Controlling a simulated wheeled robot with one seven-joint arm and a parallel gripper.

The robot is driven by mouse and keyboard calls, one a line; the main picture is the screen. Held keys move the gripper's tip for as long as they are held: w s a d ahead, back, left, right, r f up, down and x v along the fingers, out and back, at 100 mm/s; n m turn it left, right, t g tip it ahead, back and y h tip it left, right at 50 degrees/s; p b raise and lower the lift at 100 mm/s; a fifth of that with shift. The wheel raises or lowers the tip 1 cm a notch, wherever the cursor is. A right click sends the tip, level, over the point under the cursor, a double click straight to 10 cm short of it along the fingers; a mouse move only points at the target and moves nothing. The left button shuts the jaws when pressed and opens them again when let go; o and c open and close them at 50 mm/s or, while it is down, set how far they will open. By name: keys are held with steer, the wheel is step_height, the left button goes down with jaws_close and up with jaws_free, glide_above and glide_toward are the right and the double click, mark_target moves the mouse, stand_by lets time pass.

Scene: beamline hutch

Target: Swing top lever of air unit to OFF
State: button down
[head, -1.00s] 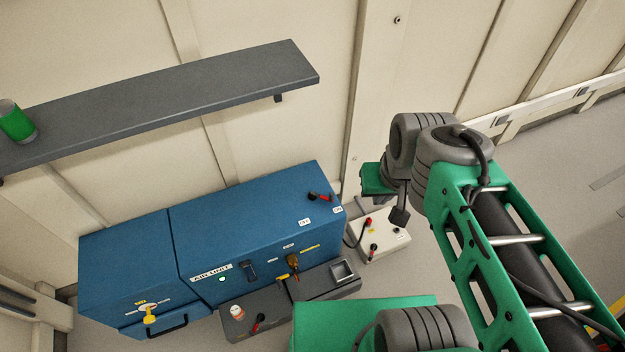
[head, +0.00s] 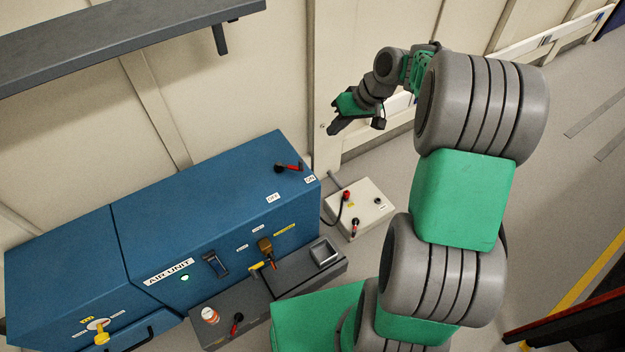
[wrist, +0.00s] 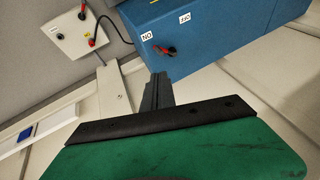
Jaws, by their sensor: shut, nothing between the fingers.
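The blue air unit (head: 220,235) stands against the wall; its right end shows in the wrist view (wrist: 215,50). On its top near the right end is a lever (head: 290,167) with a black pivot and a red handle. The handle points right, toward the ON label (head: 310,179); the OFF label (head: 273,197) lies to the left. In the wrist view the lever (wrist: 164,49) is just beyond the fingers, beside the ON label (wrist: 147,36). My gripper (head: 335,129) is shut and empty, up and to the right of the lever and apart from it. Its fingers (wrist: 157,90) point toward the unit.
A grey shelf (head: 120,40) is on the wall above the unit. A white box with red and black controls (head: 360,208) stands right of the unit. A dark grey ledge (head: 270,290) with another red lever (head: 237,322) runs along the unit's front.

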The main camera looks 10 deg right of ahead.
steer(key=w+d+f+y+b, duration=0.2)
steer(key=w+d+f, duration=0.15)
steer(key=f, duration=0.55)
steer(key=b, duration=0.3)
glide_above(312, 172)
steer(key=shift+t, duration=0.3)
step_height(312, 172, down, 8)
steer(key=shift+d+f, duration=0.1)
steer(key=shift+d, duration=0.1)
